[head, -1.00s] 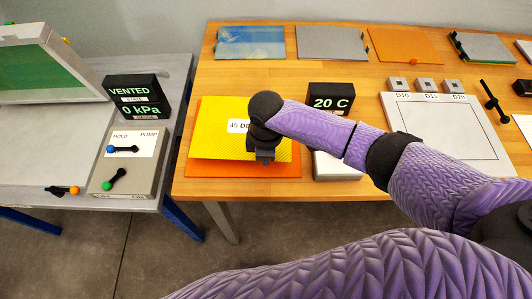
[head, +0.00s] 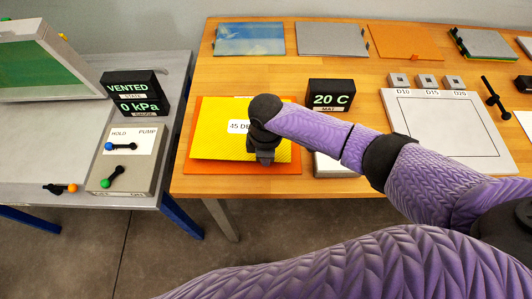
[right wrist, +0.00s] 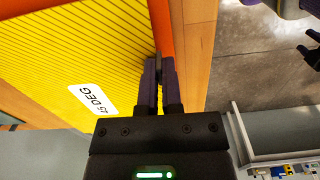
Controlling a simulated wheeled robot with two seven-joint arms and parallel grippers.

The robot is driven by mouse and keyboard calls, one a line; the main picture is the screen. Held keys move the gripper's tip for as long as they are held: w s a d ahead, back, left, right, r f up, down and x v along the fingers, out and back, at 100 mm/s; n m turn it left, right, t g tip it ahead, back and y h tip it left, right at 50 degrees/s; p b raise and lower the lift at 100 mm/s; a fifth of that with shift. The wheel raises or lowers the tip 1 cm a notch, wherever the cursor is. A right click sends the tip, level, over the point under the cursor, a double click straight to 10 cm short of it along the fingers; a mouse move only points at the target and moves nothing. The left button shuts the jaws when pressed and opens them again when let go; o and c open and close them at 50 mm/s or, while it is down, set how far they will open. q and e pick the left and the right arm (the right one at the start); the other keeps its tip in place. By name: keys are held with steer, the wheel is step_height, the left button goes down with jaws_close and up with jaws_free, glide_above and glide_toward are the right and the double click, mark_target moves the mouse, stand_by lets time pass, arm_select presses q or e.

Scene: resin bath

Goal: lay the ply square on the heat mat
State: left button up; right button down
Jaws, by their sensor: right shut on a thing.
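The ply square is a yellow, finely lined sheet (head: 215,135) labelled 45 DEG, over the orange heat mat (head: 230,168) at the table's front left. Orange shows along its front and right side. In the right wrist view the ply square (right wrist: 75,50) fills the left, with a strip of the mat (right wrist: 166,25) beside its edge. My right gripper (head: 263,157) is at the square's front right part, shut on its edge; its fingers show in the right wrist view (right wrist: 160,85). I cannot tell whether the square touches the mat all over. My left gripper is not in view.
A 20 C display (head: 331,93) stands right of the mat, partly behind my arm. A white outlined board (head: 395,105) lies further right. Blue, grey and orange sheets line the back. A vacuum control box (head: 128,160) stands on the left bench (head: 60,140), across a gap.

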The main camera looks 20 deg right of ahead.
steer(key=shift+f, duration=0.4)
steer(key=shift+f+b, duration=0.4)
steer(key=shift+b, duration=0.05)
steer(key=shift+f+b, duration=0.45)
steer(key=shift+f, duration=0.3)
